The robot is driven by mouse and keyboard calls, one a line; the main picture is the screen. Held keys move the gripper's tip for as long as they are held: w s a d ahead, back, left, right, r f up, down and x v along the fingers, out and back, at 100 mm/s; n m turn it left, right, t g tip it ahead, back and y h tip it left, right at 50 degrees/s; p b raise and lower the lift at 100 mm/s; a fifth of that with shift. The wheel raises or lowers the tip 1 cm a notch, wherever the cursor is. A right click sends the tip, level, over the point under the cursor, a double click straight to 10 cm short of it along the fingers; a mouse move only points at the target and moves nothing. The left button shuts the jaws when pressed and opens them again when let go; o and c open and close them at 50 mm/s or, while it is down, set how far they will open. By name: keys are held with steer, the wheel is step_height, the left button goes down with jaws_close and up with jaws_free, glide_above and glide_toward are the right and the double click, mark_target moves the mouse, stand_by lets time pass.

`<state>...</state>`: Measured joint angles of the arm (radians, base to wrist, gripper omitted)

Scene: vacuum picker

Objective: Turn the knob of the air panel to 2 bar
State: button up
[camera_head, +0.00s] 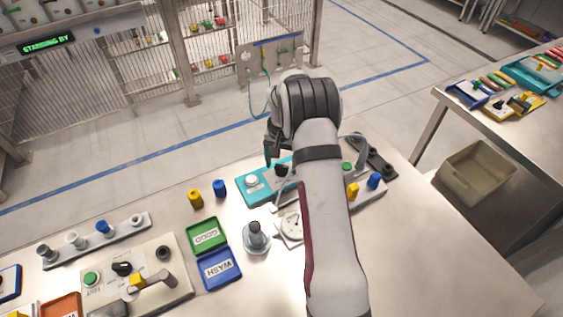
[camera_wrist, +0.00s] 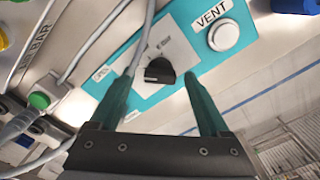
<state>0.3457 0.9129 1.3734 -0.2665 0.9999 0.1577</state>
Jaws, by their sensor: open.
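A teal panel (camera_head: 243,187) lies on the bench below my gripper, and fills the upper middle of the wrist view (camera_wrist: 98,86). It bears a black knob (camera_wrist: 158,70) on a white plate (camera_wrist: 180,49), a round white button (camera_wrist: 222,35) and a VENT label (camera_wrist: 213,13). The plate's small markings are too small to read. My gripper (camera_wrist: 157,78) is open, its two teal fingers apart, with the knob between the tips in the picture. I cannot tell whether they reach down beside it. In the head view my arm hides part of the panel.
A round gauge (camera_head: 291,226), blue and yellow pegs and a green GOOD tray (camera_head: 207,235) stand nearby. The right front of the bench is clear.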

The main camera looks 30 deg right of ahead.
mark_target(282, 166)
step_height(282, 166, up, 16)
stand_by(0.3)
steer(key=shift+f, duration=0.1)
steer(key=s+a+r+n+y, duration=0.1)
steer(key=s+a+r, duration=0.3)
steer(key=s+a, duration=0.25)
steer(key=s+a+r+n, duration=0.1)
steer(key=s+a+r, duration=0.2)
steer(key=s+a, duration=0.4)
steer(key=s+a+f, duration=0.2)
steer(key=s+a, duration=0.1)
steer(key=s, duration=0.6)
steer(key=s+a+f+n, duration=0.1)
steer(key=s+a+f, duration=0.1)
steer(key=s, duration=0.8)
steer(key=shift+s+a+f+y, duration=0.25)
steer(key=shift+a+y, duration=0.15)
steer(key=shift+a, duration=0.35)
